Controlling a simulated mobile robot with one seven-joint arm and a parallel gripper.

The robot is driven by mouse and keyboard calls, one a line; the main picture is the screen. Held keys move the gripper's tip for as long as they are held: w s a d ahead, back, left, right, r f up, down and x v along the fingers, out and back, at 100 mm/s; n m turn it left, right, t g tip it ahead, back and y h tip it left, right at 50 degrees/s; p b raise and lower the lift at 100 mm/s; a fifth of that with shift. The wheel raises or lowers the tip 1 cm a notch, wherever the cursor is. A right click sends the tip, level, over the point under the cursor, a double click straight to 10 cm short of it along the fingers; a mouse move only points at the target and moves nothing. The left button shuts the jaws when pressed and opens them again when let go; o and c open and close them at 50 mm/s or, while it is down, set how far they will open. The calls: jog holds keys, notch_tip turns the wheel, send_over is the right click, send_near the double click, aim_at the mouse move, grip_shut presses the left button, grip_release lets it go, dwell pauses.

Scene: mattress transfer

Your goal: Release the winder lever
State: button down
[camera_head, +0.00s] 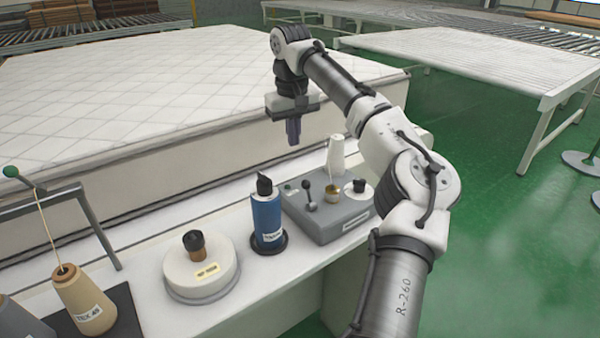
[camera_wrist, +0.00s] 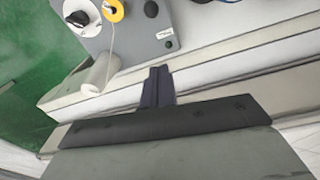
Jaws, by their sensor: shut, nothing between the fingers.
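The winder is a grey box (camera_head: 338,223) on the white table, with a small lever with a black knob (camera_head: 308,190) on its top left. A bobbin with tan thread (camera_head: 331,193) sits on the winder beside a white dial with a black knob (camera_head: 359,186). A thread runs from the bobbin toward a white cone (camera_head: 336,155) behind the box. My gripper (camera_head: 293,140) is shut and empty, fingers pointing down, above and behind the winder, apart from the lever. It also shows in the wrist view (camera_wrist: 158,75).
A blue thread spool (camera_head: 267,218) stands just left of the winder, with a round white base with a black knob (camera_head: 202,272) further left. A tan cone (camera_head: 84,302) is at far left. A quilted mattress (camera_head: 150,85) lies behind the table.

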aim_at(309, 182)
jog(key=f, duration=0.3)
jog(key=f+p, duration=0.1)
jog(key=f, duration=0.2)
jog(key=f+p, duration=0.1)
jog(key=f, duration=0.2)
jog(key=shift+w+f, duration=0.15)
jog(key=shift+w, duration=0.15)
jog(key=shift+s+d+f, duration=0.1)
jog(key=shift+s+d, duration=0.1)
jog(key=shift+d, duration=0.05)
jog(key=shift+s+d+r+p, duration=0.2)
jog(key=shift+s+d+p, duration=0.15)
jog(key=shift+s, duration=0.3)
jog(key=shift+s+d+r+p, duration=0.2)
jog(key=shift+s+p, duration=0.1)
jog(key=shift+s, duration=0.3)
jog(key=shift+s+d+f, duration=0.1)
jog(key=shift+s, duration=0.15)
